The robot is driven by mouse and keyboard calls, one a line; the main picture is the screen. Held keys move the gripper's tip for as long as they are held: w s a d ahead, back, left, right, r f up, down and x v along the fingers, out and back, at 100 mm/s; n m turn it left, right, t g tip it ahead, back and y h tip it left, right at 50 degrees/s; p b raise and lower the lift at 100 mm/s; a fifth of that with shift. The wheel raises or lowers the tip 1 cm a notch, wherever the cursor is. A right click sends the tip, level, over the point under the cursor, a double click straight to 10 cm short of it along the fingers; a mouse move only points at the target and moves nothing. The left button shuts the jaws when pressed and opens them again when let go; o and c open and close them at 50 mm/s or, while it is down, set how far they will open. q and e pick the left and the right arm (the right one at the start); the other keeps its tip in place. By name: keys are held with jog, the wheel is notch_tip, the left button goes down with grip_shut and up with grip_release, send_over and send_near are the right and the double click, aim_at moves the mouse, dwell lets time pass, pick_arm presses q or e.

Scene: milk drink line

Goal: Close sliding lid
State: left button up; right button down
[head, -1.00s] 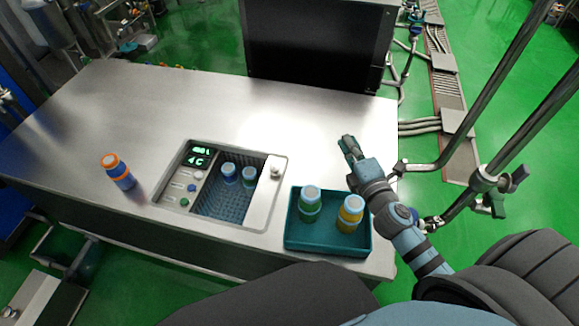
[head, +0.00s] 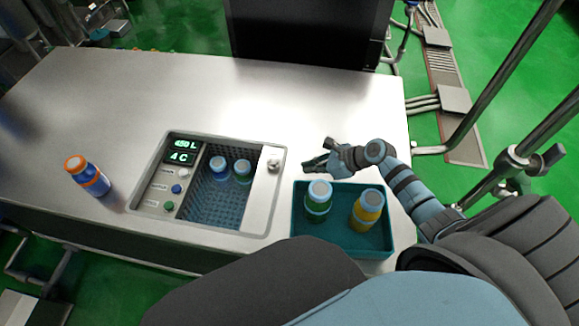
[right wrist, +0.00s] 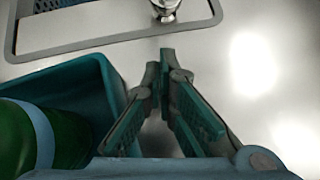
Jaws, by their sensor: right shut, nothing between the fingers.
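The sliding lid (head: 264,196) is a plain metal plate with a round knob (head: 273,164). It sits at the right end of the recessed cooler bay (head: 213,203), leaving most of the bay open. Two blue-capped bottles (head: 218,167) stand inside the bay. My right gripper (head: 308,164) is shut and empty, above the worktop just right of the knob and behind the teal tray. In the right wrist view the knob (right wrist: 165,9) lies ahead of the fingertips (right wrist: 167,60), apart from them. My left gripper is not in view.
The teal tray (head: 299,225) holds a green bottle (head: 318,200) and a yellow bottle (head: 367,206), close in front of my right gripper. An orange-capped blue bottle (head: 86,175) stands at the left. The worktop (head: 230,100) behind the bay is clear.

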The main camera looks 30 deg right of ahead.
aim_at(278, 169)
jog(key=x, duration=0.4)
jog(key=shift+a+b, duration=0.1)
jog(key=shift+b, duration=0.25)
jog(key=shift+w+a+r, duration=0.35)
jog(key=shift+w+a, duration=0.5)
jog(key=shift+a, duration=0.05)
jog(key=shift+w+a+f, duration=0.15)
jog(key=shift+w+a, duration=0.15)
jog(key=shift+w, duration=0.2)
jog(key=shift+s, duration=0.1)
